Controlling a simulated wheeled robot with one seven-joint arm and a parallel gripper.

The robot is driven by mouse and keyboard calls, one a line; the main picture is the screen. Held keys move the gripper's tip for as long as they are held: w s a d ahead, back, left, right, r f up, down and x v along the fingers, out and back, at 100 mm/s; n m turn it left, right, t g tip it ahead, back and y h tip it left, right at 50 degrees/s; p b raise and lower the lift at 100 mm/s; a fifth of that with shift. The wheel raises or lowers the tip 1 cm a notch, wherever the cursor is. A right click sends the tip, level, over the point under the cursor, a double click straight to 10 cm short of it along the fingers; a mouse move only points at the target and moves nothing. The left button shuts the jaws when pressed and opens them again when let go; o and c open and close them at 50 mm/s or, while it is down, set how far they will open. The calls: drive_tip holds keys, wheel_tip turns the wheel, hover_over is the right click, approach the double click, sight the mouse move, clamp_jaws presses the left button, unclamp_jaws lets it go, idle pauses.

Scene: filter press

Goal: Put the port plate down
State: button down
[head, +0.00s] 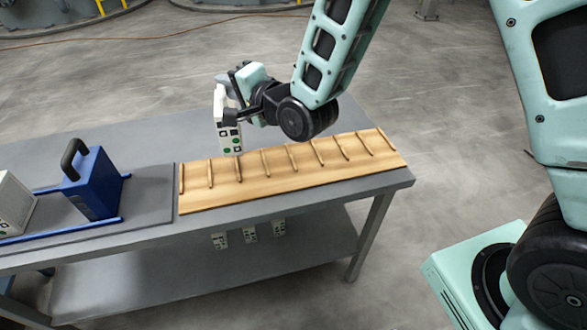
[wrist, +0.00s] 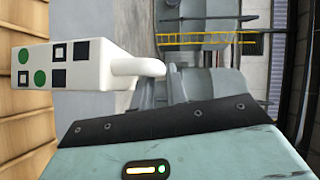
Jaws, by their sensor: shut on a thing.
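The port plate (head: 229,134) is a white slab with black squares and green dots on its face. It hangs upright from my gripper (head: 232,112), over the back left part of a wooden rack (head: 262,188) with a row of upright-looking dividers. Its lower end is close to the dividers; I cannot tell whether it touches. In the wrist view the port plate (wrist: 58,65) lies sideways at the left. The grey fingers of my gripper (wrist: 174,84) are shut on its white rounded handle (wrist: 140,67). The fingertips are partly hidden by the handle.
The grey table (head: 150,140) is clear behind the rack. Left of the rack, a blue block (head: 92,187) with a black handle stands on blue rails, with a pale block (head: 12,206) further left. Three small marked plates (head: 250,234) show below the tabletop.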

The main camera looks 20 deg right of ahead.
sight(226, 136)
drive_tip(key=shift+n+g+y, duration=0.4)
drive_tip(key=shift+y, duration=0.2)
drive_tip(key=a, duration=0.1)
drive_tip(key=s+a, duration=0.2)
drive_tip(key=shift+a+r, duration=0.25)
drive_tip(key=shift+a, duration=0.05)
drive_tip(key=shift+a+f, duration=0.15)
drive_tip(key=shift+f, duration=0.1)
wheel_tip(226, 136, down, 9)
drive_tip(key=shift+f+p, duration=0.15)
drive_tip(key=shift+p, duration=0.2)
drive_tip(key=shift+f, duration=0.1)
drive_tip(key=shift+f, duration=0.15)
drive_tip(key=c, duration=1.4)
unclamp_jaws()
